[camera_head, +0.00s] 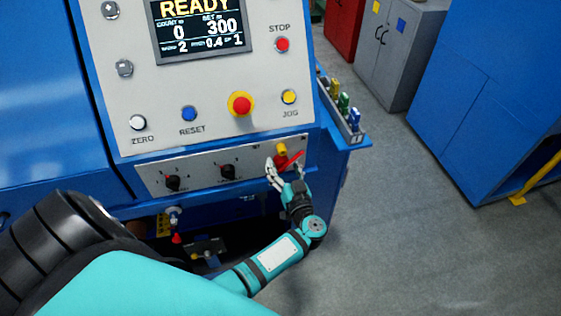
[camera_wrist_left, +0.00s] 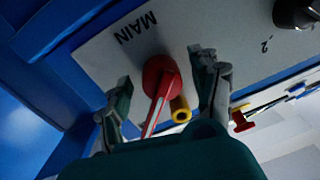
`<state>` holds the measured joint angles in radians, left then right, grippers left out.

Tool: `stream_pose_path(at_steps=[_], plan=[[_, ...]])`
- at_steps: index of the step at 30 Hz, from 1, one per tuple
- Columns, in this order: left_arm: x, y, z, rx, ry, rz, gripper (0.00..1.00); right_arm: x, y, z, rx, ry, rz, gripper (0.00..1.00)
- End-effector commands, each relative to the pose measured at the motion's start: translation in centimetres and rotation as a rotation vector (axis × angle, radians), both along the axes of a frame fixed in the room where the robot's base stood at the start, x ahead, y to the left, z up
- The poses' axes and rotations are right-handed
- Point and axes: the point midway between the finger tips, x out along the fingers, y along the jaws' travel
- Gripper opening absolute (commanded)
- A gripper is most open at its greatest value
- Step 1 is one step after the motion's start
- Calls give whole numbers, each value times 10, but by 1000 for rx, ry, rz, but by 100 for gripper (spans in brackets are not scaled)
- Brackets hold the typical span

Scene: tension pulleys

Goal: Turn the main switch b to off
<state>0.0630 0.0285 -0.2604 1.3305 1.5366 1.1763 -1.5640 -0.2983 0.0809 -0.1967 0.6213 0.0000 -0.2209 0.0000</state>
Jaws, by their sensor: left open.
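The main switch is a red rotary handle (camera_head: 291,161) on a yellow base, at the right end of the lower grey panel (camera_head: 200,174). In the left wrist view the red handle (camera_wrist_left: 158,90) sits beside the "MAIN" label, with a yellow piece (camera_wrist_left: 180,110) next to it. My left gripper (camera_head: 284,166) is at the switch. In the wrist view its open fingers (camera_wrist_left: 165,95) stand on either side of the red handle, with gaps visible. The handle's lower end is partly hidden by the gripper body. My right gripper is not in view.
Two black knobs (camera_head: 228,172) sit left on the same panel. Above are a red emergency button (camera_head: 240,104), several other buttons and a screen (camera_head: 200,28) reading READY. A tray (camera_head: 352,130) with coloured items juts out at right. Open floor (camera_head: 430,230) lies beyond.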

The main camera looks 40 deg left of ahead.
Motion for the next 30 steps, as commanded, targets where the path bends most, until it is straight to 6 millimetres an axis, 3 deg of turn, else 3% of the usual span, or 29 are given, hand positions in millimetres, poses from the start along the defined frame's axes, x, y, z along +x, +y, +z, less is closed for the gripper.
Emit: stream_pose_path(at_steps=[8,23,30], plan=[[0,0,0,0,0,0,64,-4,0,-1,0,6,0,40],[0,0,0,0,0,-1,1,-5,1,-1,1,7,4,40],[1,0,0,-2,-1,-1,0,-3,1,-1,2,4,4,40]])
